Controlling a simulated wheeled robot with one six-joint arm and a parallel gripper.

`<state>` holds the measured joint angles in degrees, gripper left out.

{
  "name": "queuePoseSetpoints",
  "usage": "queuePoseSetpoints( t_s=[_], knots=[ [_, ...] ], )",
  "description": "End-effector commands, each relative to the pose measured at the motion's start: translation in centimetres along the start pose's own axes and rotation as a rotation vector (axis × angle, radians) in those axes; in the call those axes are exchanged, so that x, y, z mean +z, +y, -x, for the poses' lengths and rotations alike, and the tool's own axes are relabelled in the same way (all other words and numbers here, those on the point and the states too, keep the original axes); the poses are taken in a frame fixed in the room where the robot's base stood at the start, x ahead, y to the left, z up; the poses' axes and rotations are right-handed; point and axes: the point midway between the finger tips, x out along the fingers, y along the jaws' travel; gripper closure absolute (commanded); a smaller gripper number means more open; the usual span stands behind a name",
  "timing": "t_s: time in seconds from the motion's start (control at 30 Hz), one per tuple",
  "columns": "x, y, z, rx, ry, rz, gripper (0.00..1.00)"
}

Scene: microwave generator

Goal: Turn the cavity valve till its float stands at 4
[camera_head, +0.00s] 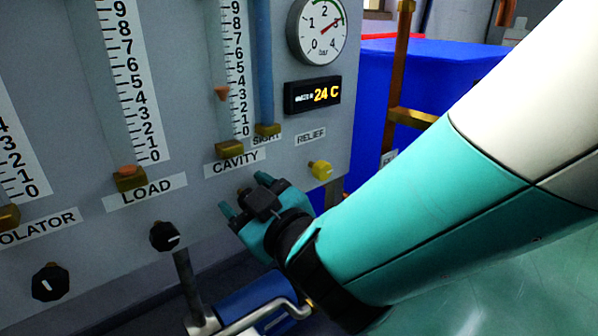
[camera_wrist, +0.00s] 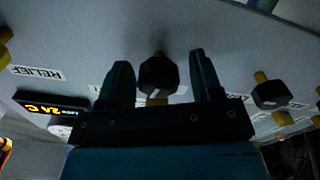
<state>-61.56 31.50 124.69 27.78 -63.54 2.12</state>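The cavity valve's black knob (camera_head: 261,201) stands on a short brass stem below the CAVITY label. The knob also shows in the wrist view (camera_wrist: 158,75), between my fingers. My gripper (camera_head: 246,194) is around the knob, one finger on each side. In the wrist view, my gripper (camera_wrist: 158,80) is open, with a narrow gap beside the knob on each side. The cavity float (camera_head: 221,93) is orange and stands between 3 and 4 on the cavity scale (camera_head: 238,70).
The load knob (camera_head: 165,236) and another black knob (camera_head: 50,282) are to the left. A yellow relief knob (camera_head: 321,170) is close on the right. The load float (camera_head: 127,170) sits near 0. A round gauge (camera_head: 318,30) and a 24 C display (camera_head: 312,94) are above.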

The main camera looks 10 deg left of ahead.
Motion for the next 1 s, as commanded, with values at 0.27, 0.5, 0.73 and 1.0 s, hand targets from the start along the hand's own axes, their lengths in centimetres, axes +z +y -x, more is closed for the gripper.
queuePoseSetpoints(
  t_s=[0.27, 0.5, 0.73, 1.0],
  knots=[
    [0.1, 0.0, 0.1, 0.0, -0.001, -0.001, 0.39],
    [0.4, -0.3, 2.9, -0.003, -0.001, 0.0, 0.39],
    [0.7, -0.5, 8.8, -0.003, 0.003, -0.002, 0.39],
    [0.9, 0.2, 12.6, 0.029, 0.0, -0.017, 0.39]
  ],
)
